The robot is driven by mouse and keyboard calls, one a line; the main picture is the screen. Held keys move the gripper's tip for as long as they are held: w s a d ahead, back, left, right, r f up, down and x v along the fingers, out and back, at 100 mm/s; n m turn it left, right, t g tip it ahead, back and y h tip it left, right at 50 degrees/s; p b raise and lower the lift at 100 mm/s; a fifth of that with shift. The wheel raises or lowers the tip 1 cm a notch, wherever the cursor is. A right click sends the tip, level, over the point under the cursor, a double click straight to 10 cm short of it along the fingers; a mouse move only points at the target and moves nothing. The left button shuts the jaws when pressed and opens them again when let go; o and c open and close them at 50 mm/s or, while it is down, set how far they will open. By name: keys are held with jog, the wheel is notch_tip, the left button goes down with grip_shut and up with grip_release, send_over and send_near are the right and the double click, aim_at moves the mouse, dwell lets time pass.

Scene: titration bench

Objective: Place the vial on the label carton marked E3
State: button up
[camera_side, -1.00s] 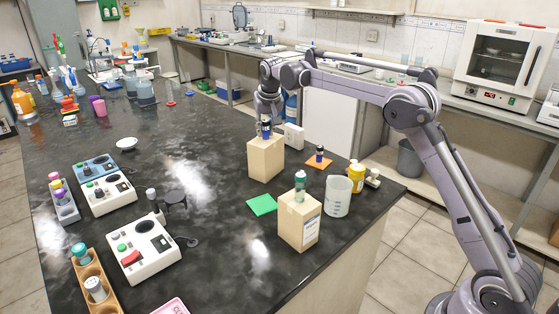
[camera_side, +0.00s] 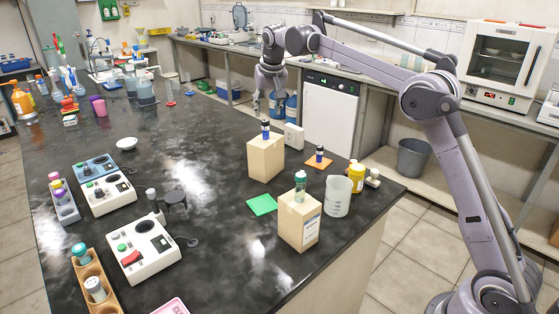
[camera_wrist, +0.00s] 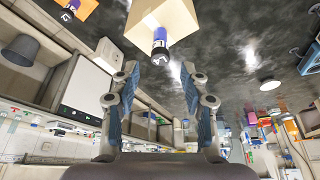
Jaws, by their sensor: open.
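A small vial (camera_side: 265,130) with a dark blue body stands upright on top of the rear tan carton (camera_side: 265,160). They also show in the wrist view, the vial (camera_wrist: 160,42) lying between and beyond the fingertips and the carton (camera_wrist: 165,14) behind it. My gripper (camera_side: 271,112) is open and empty, above and behind the vial, clear of it. The fingers of my gripper (camera_wrist: 159,70) stand wide apart in the wrist view. A second tan carton (camera_side: 297,224) nearer the front edge carries a green-and-white vial (camera_side: 300,186). No E3 mark is readable on either carton.
A dark vial (camera_side: 319,153) stands on an orange square (camera_side: 315,162). A green square (camera_side: 262,205) lies flat. The black tabletop left of the cartons has free room.

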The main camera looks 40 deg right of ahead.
jog(key=s+a+r+n+t+y, duration=0.1)
jog(key=s+a+r, duration=0.15)
jog(key=s, duration=0.65)
jog(key=s+a+r+n+t, duration=0.15)
jog(key=s+a, duration=0.25)
jog(key=s, duration=0.5)
jog(key=s+a+f+n+y, duration=0.1)
jog(key=s+a+f+n, duration=0.2)
jog(key=s+f, duration=1.1)
jog(key=s, duration=0.4)
jog(key=shift+t, duration=0.35)
